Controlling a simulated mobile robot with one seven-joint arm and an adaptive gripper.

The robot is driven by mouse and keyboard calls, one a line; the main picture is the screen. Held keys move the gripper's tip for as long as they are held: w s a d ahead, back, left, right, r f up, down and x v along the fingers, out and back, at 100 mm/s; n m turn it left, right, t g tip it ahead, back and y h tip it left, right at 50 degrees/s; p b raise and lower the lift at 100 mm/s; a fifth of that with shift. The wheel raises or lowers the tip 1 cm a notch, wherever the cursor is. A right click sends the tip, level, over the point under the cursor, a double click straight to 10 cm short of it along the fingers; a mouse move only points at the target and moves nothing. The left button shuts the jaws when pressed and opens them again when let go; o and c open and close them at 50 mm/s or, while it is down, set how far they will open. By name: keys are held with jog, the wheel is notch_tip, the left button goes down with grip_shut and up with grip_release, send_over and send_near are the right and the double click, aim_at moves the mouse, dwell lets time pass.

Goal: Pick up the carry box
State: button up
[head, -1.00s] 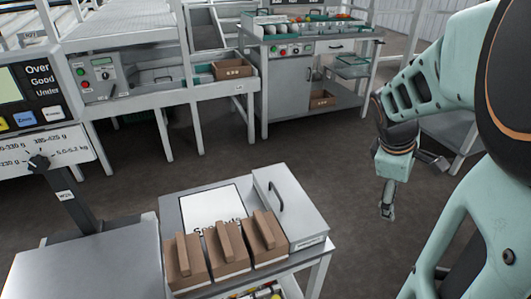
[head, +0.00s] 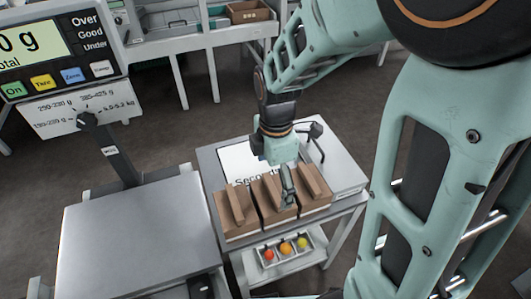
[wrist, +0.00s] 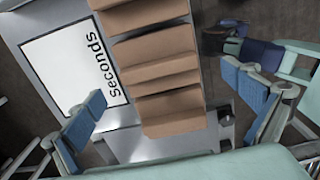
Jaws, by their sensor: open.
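Three brown carry boxes, each with a raised wooden bar across its middle, stand side by side on a small grey table. In the head view they are the left box (head: 236,212), the middle box (head: 265,208) and the right box (head: 322,198). My gripper (head: 288,188) is above the middle and right boxes, pointing down, and hides part of them. In the wrist view, the blue-padded fingers of my gripper (wrist: 168,106) are wide apart with nothing held, and the nearest box (wrist: 172,122) shows between them. I cannot tell the height gap.
A white "Seconds" card (head: 237,160) lies behind the boxes. A grey case with a dark handle (head: 345,174) is to their right. A tray of coloured fruit (head: 285,250) sits on the shelf below. A scale with a flat plate (head: 135,240) stands close on the left.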

aim_at(274, 190)
notch_tip(274, 190, down, 4)
jog(key=shift+d+f+b, duration=0.1)
jog(key=shift+f+b, duration=0.1)
jog(key=shift+b, duration=0.3)
jog(key=shift+w+f+b, duration=0.15)
jog(key=shift+f+b, duration=0.55)
jog(key=shift+f, duration=2.35)
jog(key=c, duration=1.2)
jog(key=shift+r, duration=0.15)
